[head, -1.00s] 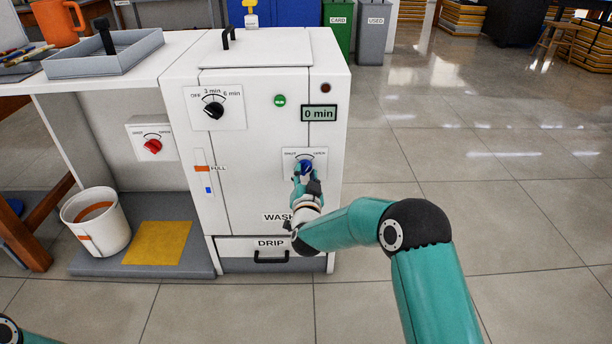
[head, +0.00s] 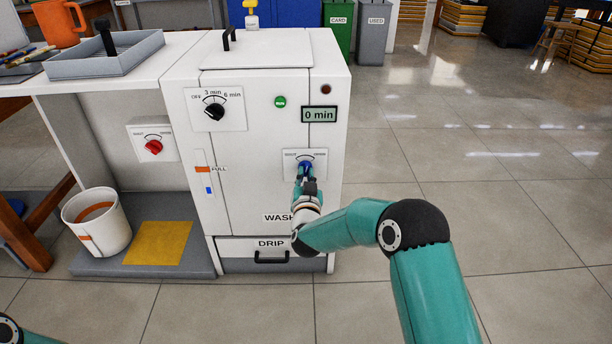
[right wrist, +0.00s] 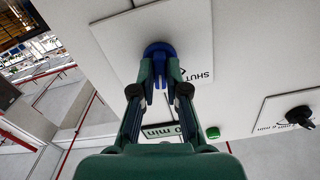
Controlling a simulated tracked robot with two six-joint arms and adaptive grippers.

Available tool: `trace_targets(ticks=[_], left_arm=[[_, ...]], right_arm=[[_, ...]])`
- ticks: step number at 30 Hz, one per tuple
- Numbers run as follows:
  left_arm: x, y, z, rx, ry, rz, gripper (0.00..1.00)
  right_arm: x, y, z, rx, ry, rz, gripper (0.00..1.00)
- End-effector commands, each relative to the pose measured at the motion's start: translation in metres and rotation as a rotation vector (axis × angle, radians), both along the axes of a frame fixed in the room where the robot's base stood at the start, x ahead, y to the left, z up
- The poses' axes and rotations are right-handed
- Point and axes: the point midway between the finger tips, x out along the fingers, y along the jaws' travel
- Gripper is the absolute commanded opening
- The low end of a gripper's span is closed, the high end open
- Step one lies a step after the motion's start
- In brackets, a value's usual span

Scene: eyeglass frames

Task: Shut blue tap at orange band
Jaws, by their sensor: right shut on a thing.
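The blue tap (head: 305,167) is on a white plate with SHUT and OPEN labels, on the front of the white washer (head: 265,190). My right gripper (head: 306,176) is shut on its handle. In the right wrist view the blue tap (right wrist: 158,48) shows between the two fingertips (right wrist: 157,80), which partly hide it. My left gripper is out of view.
A red tap (head: 153,147) is on a panel left of the washer, above a white bucket (head: 97,222) with an orange band. A black timer dial (head: 214,109) and a green button (head: 280,102) are higher up. The display (head: 319,115) reads 0 min.

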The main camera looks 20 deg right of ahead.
Motion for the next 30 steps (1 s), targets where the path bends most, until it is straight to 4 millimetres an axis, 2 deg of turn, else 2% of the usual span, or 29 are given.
trace_targets(ticks=[15, 30], left_arm=[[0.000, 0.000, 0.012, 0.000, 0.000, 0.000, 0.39], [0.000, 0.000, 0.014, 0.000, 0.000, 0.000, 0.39]], right_arm=[[0.000, 0.000, 0.000, -0.372, 0.109, -0.001, 0.00], [0.000, 0.000, -0.001, -0.474, 0.138, 0.000, 0.00]])
